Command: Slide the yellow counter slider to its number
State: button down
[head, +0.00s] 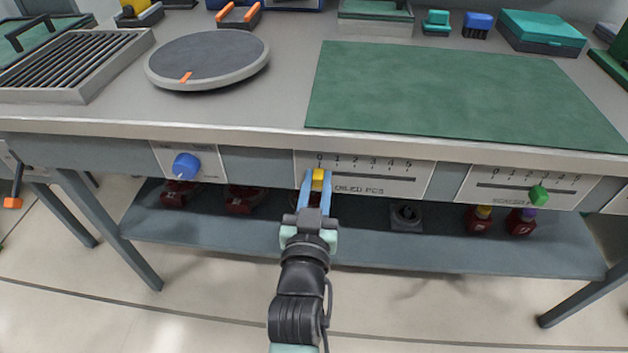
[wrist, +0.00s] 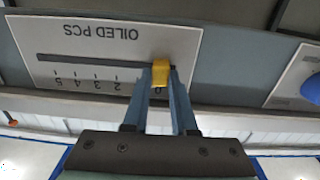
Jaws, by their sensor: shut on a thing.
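The yellow counter slider (head: 318,178) sits at the left end of its slot, just below the 0 mark, on the white panel (head: 414,184) labelled OILED PCS with marks 0 to 5. My gripper (head: 317,180) reaches up to the front panel with its two blue fingers shut on the yellow slider, one on each side. In the wrist view the panel appears upside down, with the yellow slider (wrist: 161,72) between my fingers (wrist: 162,85) at the 0 end. The slot toward the higher numbers is empty.
A second panel at right carries a green slider (head: 538,195) near 4. A blue knob (head: 186,166) is on the panel at left. Red bottles (head: 479,218) stand on the shelf (head: 380,252) below. A green mat (head: 460,95) and round plate (head: 208,60) lie on the bench top.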

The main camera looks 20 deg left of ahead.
jog(key=shift+s+a+y, duration=0.1)
jog(key=shift+a+y, duration=0.2)
jog(key=shift+a, duration=0.1)
jog(key=c, duration=0.8)
grip_release()
jog(key=shift+o, duration=0.4)
jog(key=shift+d, duration=0.15)
jog(key=p+v, duration=0.1)
jog(key=v, duration=1.2)
jog(key=shift+r, duration=0.1)
